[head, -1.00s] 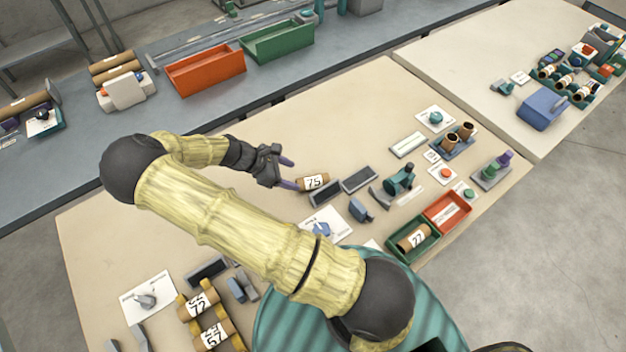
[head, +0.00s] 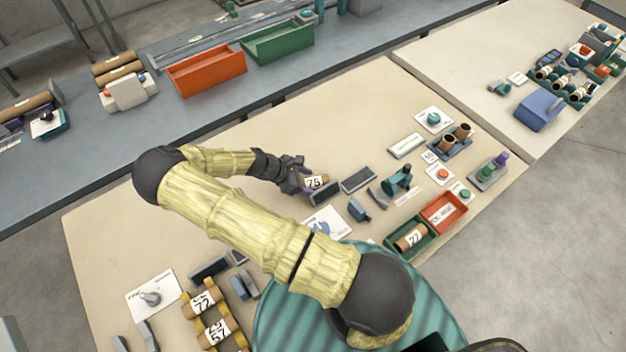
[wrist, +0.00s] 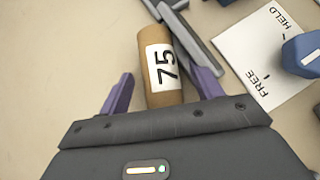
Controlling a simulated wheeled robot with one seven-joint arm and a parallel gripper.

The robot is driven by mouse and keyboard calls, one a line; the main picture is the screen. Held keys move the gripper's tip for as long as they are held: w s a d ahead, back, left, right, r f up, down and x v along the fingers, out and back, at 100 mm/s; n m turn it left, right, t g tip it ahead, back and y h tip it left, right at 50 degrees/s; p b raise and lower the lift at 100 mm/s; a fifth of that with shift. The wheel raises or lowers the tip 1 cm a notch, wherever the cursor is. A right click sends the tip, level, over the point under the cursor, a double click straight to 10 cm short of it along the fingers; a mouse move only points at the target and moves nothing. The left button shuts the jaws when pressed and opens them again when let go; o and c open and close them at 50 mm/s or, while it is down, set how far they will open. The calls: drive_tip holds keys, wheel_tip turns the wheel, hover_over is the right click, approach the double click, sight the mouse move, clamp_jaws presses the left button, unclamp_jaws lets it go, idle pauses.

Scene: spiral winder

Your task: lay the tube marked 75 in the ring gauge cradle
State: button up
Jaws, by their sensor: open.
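The tube marked 75 (head: 317,181) is a short brown cardboard tube with a white label, lying on the beige table. It also shows in the wrist view (wrist: 160,66). My gripper (head: 302,176) is open at the tube. In the wrist view, its two purple fingers (wrist: 161,73) stand on either side of the tube's near part. A gap shows on the left; the right finger looks close to the tube, and I cannot tell whether it touches. I cannot tell for certain which fixture is the ring gauge cradle.
Dark grey blocks (head: 358,180) lie close right of the tube. A card marked HELD and FREE (wrist: 258,62) with a blue knob (wrist: 303,52) is nearby. A green tray (head: 426,243) holds a tube marked 77. Tubes marked 72 and 57 rest in a yellow rack (head: 211,313).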

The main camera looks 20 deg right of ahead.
sight(309, 180)
drive_tip(key=shift+d+f, duration=0.3)
drive_tip(key=shift+f, duration=0.05)
drive_tip(key=c, duration=1.1)
drive_tip(key=shift+c, duration=0.2)
wheel_tip(309, 180, up, 9)
drive_tip(key=shift+r+b, duration=0.15)
drive_tip(key=shift+b, duration=0.95)
drive_tip(key=shift+s+r, duration=0.15)
drive_tip(key=shift+r, duration=0.25)
